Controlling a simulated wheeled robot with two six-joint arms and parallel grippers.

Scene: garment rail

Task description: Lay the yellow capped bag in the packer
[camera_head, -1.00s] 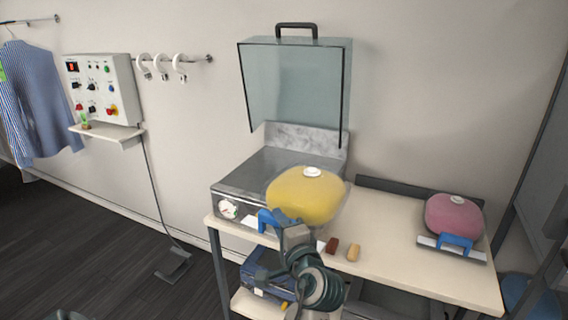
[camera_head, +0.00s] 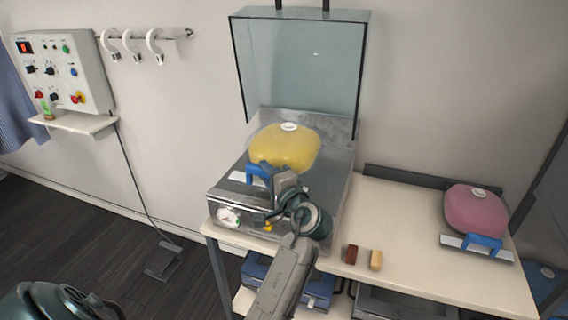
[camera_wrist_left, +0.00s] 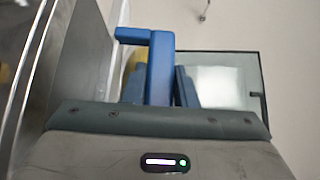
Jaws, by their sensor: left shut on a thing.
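The yellow capped bag (camera_head: 285,148), with a white cap on top, is over the packer's bed in the head view. I cannot tell whether it touches the bed. The packer (camera_head: 336,190) is a steel box with a front dial, and its clear lid (camera_head: 300,70) stands open. My left gripper (camera_head: 274,180) is shut on the bag's blue handle (camera_head: 255,170), at the packer's front. The handle also fills the middle of the left wrist view (camera_wrist_left: 160,68), with only a sliver of yellow behind it. My right gripper is not in view.
A pink capped bag (camera_head: 475,210) with a blue handle lies on the table (camera_head: 410,215) at the right. A brown block (camera_head: 351,254) and a tan block (camera_head: 376,260) lie near the front edge. A control box (camera_head: 62,72) hangs on the left wall.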

